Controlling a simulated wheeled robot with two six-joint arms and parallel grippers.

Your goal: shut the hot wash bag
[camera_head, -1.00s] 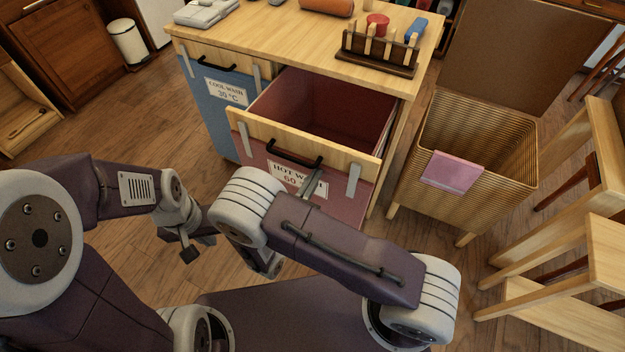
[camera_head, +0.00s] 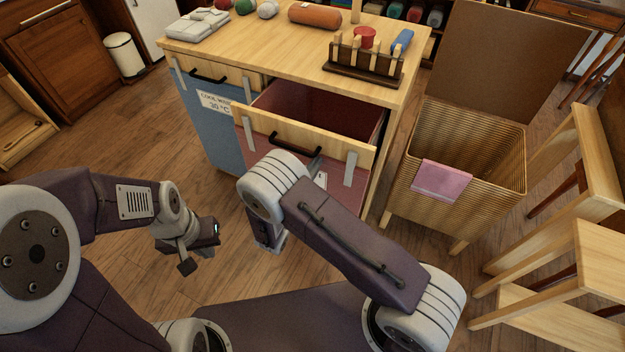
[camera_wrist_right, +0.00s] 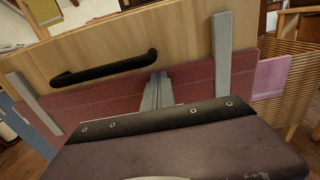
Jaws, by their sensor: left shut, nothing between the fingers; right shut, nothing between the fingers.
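The hot wash bag is a red bag (camera_head: 321,112) with a wooden front panel (camera_head: 345,145) and black handle (camera_head: 296,146). It stands partly pulled out of the wooden-topped unit, its inside visible and empty-looking. My right arm covers most of its label. My right gripper (camera_wrist_right: 157,90) is shut and empty in the right wrist view, its fingertips at the red front just below the wooden panel (camera_wrist_right: 185,40) and handle (camera_wrist_right: 104,68); I cannot tell if they touch. My left gripper (camera_head: 189,260) is shut and empty, low at the left, away from the bag.
A blue cool wash bag (camera_head: 208,125) sits closed at the left of the unit. A wicker hamper (camera_head: 465,150) with raised lid and pink cloth (camera_head: 441,180) stands close at the right, beside wooden chairs (camera_head: 570,240). A peg rack (camera_head: 362,68) stands on the top (camera_head: 270,50).

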